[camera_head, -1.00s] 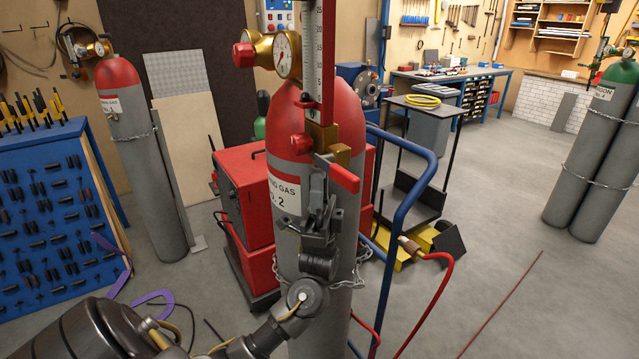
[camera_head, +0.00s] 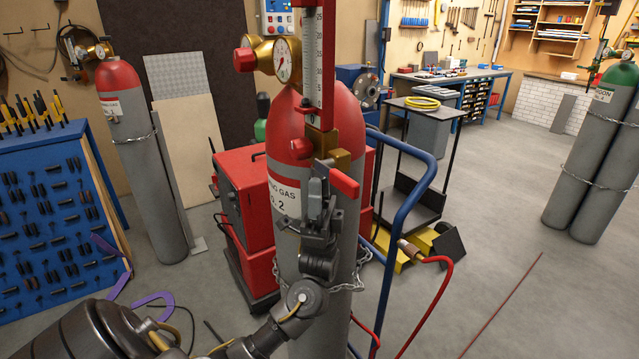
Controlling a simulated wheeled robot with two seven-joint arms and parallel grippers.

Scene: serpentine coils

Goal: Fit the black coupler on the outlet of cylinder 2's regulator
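Cylinder 2 (camera_head: 338,255), grey with a red shoulder and a "GAS 2" label, stands upright in the centre. Its regulator has a gauge (camera_head: 283,58), a clear scaled flow tube (camera_head: 315,50), a brass block (camera_head: 333,158) low down and a red lever-like part (camera_head: 344,182). My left gripper (camera_head: 319,190) is raised in front of the cylinder, just below the brass block. Its dark fingers overlap the regulator's lower parts, so contact is unclear. I cannot make out a separate black coupler or whether the fingers hold one. My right gripper is not in view.
A blue trolley handle (camera_head: 408,205) rises right of the cylinder, and a chain (camera_head: 345,287) runs around it. A red hose (camera_head: 440,285) with a brass end hangs at right. A red machine (camera_head: 240,185) stands behind left. Open floor lies at right.

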